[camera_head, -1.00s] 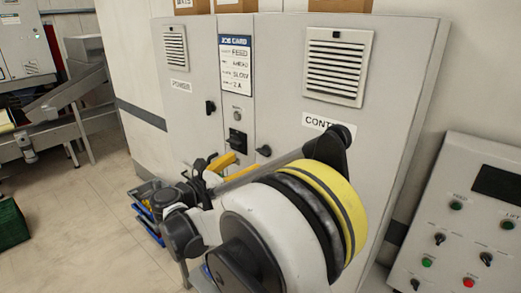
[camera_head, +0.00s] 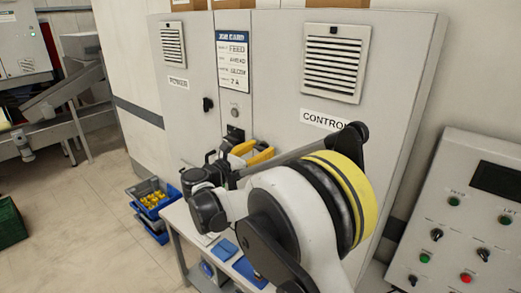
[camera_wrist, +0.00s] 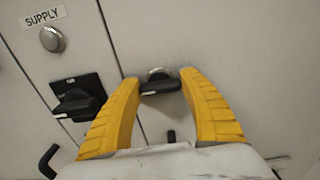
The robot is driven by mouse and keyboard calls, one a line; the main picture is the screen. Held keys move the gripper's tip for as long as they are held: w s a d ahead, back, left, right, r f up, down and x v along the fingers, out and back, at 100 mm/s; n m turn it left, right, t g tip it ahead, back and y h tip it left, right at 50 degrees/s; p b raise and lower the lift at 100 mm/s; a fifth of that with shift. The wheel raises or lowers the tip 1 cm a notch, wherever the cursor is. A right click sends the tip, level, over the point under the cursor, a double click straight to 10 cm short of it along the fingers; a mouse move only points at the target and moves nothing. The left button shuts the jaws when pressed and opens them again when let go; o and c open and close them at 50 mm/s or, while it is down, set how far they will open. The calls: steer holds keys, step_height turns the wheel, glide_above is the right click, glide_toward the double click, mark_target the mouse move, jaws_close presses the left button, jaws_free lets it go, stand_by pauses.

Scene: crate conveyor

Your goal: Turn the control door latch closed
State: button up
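The control door (camera_head: 310,65) is the right-hand grey cabinet door, labelled CONTROL, and it looks flush with the cabinet front. Its black latch (camera_wrist: 160,86) shows in the wrist view with a round metal base, its handle lying roughly crosswise in the picture. My gripper (camera_wrist: 158,78) is open, with its two yellow fingers on either side of the latch. I cannot tell whether either finger touches it. In the head view my gripper (camera_head: 252,151) is close to the cabinet front and hides the latch.
A black rotary switch (camera_wrist: 80,103) and a metal SUPPLY button (camera_wrist: 52,39) sit left of the latch. The power door (camera_head: 182,90) has its own black handle (camera_head: 207,104). A table (camera_head: 180,218) with blue items stands below my arm. A button panel (camera_head: 470,220) is at right.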

steer(key=shift+m, duration=0.3)
steer(key=shift+c, duration=0.2)
steer(key=m+b, duration=0.1)
steer(key=m, duration=0.2)
steer(key=shift+m+b, duration=0.3)
steer(key=shift+b, duration=0.05)
steer(key=m+b, duration=0.1)
steer(key=m, duration=0.3)
steer(key=shift+m, duration=0.3)
steer(key=m+b, duration=0.1)
steer(key=m, duration=0.7)
steer(key=shift+m+b, duration=0.3)
steer(key=shift+m, duration=0.3)
steer(key=o, duration=1.2)
